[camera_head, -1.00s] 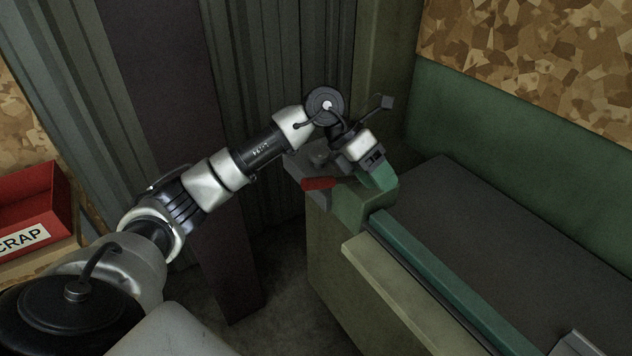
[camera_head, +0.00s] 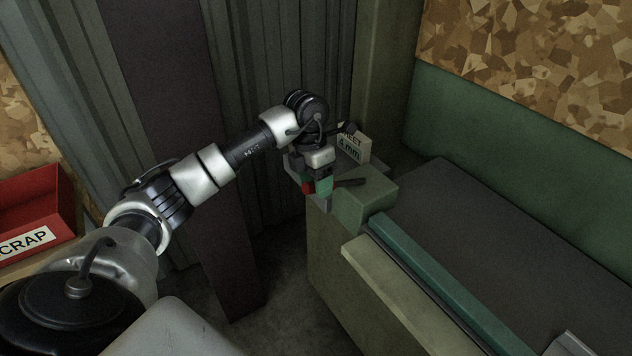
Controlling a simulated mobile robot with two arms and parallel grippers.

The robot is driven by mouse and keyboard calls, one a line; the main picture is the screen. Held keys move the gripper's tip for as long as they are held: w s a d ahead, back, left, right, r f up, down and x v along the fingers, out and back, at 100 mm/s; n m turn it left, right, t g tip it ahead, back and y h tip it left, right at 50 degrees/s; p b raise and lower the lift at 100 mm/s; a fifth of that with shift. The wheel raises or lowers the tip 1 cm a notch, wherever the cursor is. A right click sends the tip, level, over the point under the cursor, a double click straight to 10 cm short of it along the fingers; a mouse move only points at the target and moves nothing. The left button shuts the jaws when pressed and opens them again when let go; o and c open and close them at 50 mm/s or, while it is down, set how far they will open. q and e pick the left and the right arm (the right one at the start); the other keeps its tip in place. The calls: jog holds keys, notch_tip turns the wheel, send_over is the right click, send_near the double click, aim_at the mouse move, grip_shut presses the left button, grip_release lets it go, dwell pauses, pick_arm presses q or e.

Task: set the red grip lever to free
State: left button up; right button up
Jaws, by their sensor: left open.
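The red grip lever (camera_head: 308,187) is at the near left corner of the green machine's end block (camera_head: 365,203). Only a small red patch of it shows; the rest is hidden behind my gripper. My left gripper (camera_head: 316,185) points down at the lever, open, with its fingers close around or in front of the red part. I cannot tell whether they touch it. My right gripper is not in view.
A dark short bar (camera_head: 350,182) lies on the end block. A small sign reading "4 mm" (camera_head: 351,148) stands behind it. A long green rail (camera_head: 430,279) runs along the dark bed (camera_head: 510,235). A red scrap bin (camera_head: 35,205) is at the left.

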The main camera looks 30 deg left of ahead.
pick_arm(q)
jog(key=shift+d+f, duration=0.15)
jog(key=shift+f, duration=0.5)
